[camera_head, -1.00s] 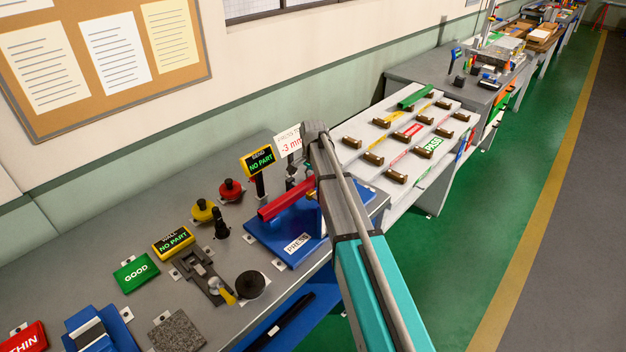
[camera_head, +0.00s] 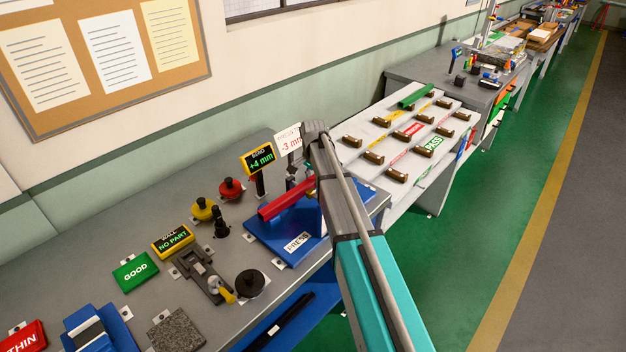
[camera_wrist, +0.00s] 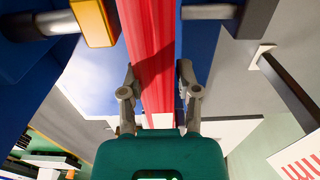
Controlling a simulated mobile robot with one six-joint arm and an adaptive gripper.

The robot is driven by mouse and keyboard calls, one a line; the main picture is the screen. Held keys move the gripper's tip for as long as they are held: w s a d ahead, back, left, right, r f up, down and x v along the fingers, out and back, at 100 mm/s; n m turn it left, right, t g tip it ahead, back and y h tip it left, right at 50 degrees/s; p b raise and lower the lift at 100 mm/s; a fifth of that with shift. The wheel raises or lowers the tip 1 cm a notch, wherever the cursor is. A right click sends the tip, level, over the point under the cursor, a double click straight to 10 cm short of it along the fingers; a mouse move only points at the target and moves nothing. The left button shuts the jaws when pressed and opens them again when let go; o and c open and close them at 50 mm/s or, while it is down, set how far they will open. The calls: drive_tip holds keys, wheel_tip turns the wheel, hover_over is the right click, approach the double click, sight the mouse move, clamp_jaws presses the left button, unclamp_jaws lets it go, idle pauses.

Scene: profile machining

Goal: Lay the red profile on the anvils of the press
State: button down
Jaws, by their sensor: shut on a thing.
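The red profile (camera_head: 283,204) lies across the blue press (camera_head: 272,236), its left end sticking out beside my arm. In the wrist view the red profile (camera_wrist: 148,55) runs lengthwise between the fingers of my gripper (camera_wrist: 159,80), which is shut on it. In the head view my arm hides the fingers and the profile's right part. The bend display (camera_head: 258,159) above the press reads +4 mm. The anvils are not clearly visible, so I cannot tell exactly how the profile touches them.
A sign reading -3 mm (camera_head: 289,141) stands behind the press. A white rack (camera_head: 375,138) with several brown holders is to the right.

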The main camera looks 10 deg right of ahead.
drive_tip(key=shift+c, duration=1.3)
unclamp_jaws()
drive_tip(key=shift+r, duration=0.15)
wheel_tip(320, 180, up, 9)
drive_tip(key=p, duration=0.9)
drive_tip(key=shift+f, duration=0.2)
